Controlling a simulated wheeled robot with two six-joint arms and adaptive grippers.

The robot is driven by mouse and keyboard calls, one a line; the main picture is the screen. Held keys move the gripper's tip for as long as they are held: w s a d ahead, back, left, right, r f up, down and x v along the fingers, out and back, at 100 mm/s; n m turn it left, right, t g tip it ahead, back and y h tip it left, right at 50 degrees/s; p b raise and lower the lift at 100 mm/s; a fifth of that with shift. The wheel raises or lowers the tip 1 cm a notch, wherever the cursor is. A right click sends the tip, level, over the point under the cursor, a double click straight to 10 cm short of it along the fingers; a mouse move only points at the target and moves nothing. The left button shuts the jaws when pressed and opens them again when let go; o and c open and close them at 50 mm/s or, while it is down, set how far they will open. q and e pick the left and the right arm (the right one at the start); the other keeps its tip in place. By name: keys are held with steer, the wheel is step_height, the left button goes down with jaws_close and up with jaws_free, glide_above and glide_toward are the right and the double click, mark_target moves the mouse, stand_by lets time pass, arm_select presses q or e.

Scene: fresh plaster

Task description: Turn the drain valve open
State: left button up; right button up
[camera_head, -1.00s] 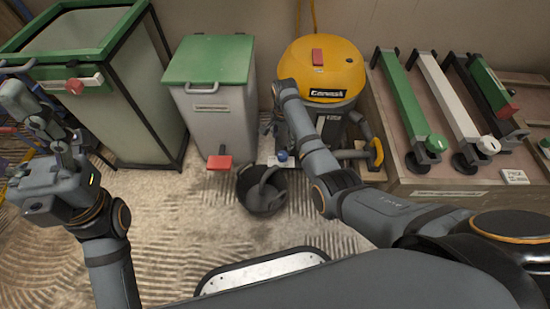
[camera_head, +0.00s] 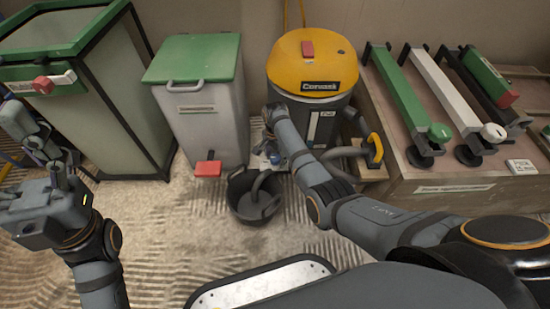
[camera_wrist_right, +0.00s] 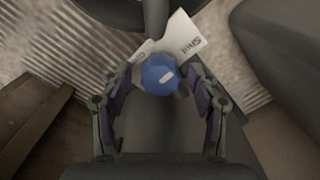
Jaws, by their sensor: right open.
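The drain valve's round blue knob (camera_wrist_right: 159,75) has a pale mark on its top. It sits on a white plate (camera_wrist_right: 186,40) whose right part reads "Shut"; the left part is mostly hidden. The knob also shows low in front of the yellow-topped vacuum (camera_head: 316,60), partly hidden by my right gripper (camera_head: 267,148). In the right wrist view my right gripper (camera_wrist_right: 160,84) is open, one finger on each side of the knob. I cannot tell whether they touch it. My left gripper (camera_head: 40,155) is at the left, away from the valve; its jaw state is unclear.
A black bucket (camera_head: 240,207) with a dark hose in it stands below the valve. A grey bin with a green lid (camera_head: 195,58) and red pedal is left of the vacuum. A wooden bench (camera_head: 420,188) with long tools is at the right.

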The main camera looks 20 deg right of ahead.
steer(key=c, duration=1.2)
steer(key=shift+r+n+p, duration=0.25)
steer(key=shift+n+p, duration=0.45)
steer(key=shift+p, duration=0.45)
steer(key=shift+n+p, duration=0.8)
steer(key=shift+p, duration=0.05)
steer(key=n+p, duration=0.1)
steer(key=n, duration=0.1)
steer(key=shift+f+n+p, duration=0.1)
steer(key=shift+n+p, duration=0.25)
steer(key=shift+n, duration=0.05)
steer(key=n+p, duration=0.1)
steer(key=n, duration=0.1)
steer(key=shift+n, duration=0.4)
steer(key=n, duration=0.2)
steer(key=shift+d+f+n, duration=0.1)
steer(key=shift+n, duration=0.2)
steer(key=n+p, duration=0.1)
steer(key=n, duration=0.2)
steer(key=shift+n, duration=1.8)
steer(key=shift+o, duration=0.2)
